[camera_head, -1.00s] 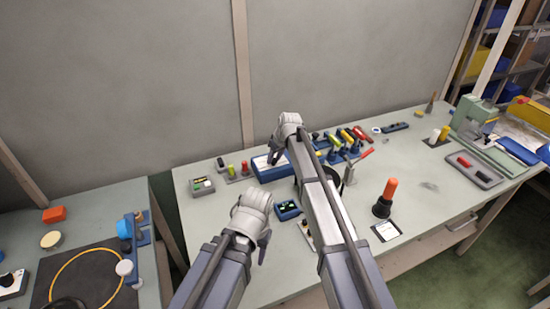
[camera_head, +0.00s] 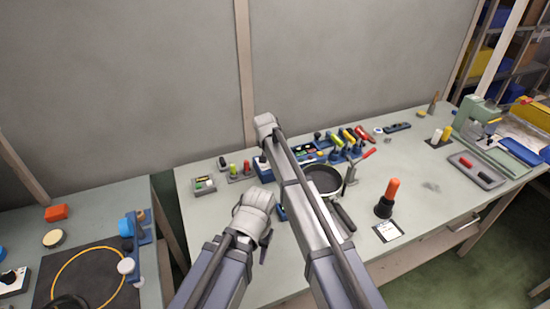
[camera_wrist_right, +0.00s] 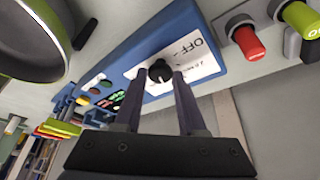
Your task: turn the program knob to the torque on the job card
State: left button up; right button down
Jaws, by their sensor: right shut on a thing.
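The black program knob (camera_wrist_right: 159,70) sits on a white dial plate (camera_wrist_right: 190,68) of a blue control box (camera_wrist_right: 120,60) in the right wrist view. The plate reads "OFF"; its other marks are too small to read. My right gripper (camera_wrist_right: 164,76) has its two fingers shut on the knob, one on each side. In the head view my right arm covers most of the blue box (camera_head: 264,168). My left gripper (camera_head: 264,240) hangs over the front left of the bench, apart from the box; its finger gap is unclear. A white card (camera_head: 388,232) lies at the bench front, its print unreadable.
A dark pan (camera_head: 322,180) stands just right of my right arm. Red (camera_wrist_right: 246,38) and green (camera_wrist_right: 300,18) plugs or buttons are beside the box. An orange-handled tool (camera_head: 390,190) stands near the card.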

jog(key=shift+w+a+m+g+h, duration=0.1)
jog(key=shift+m+g+h, duration=0.2)
jog(key=shift+m, duration=0.85)
jog(key=shift+a+m+g+h, duration=0.15)
jog(key=shift+m+h, duration=0.25)
jog(key=shift+m, duration=0.75)
jog(key=c, duration=0.5)
grip_release()
pick_arm(q)
jog(key=shift+r, duration=0.15)
pick_arm(e)
jog(key=shift+r, duration=0.2)
pick_arm(q)
notch_tip(320, 180, up, 10)
jog(key=p, duration=1)
pick_arm(e)
notch_tip(320, 180, up, 10)
jog(key=shift+f, duration=0.15)
pick_arm(q)
jog(key=shift+f, duration=0.2)
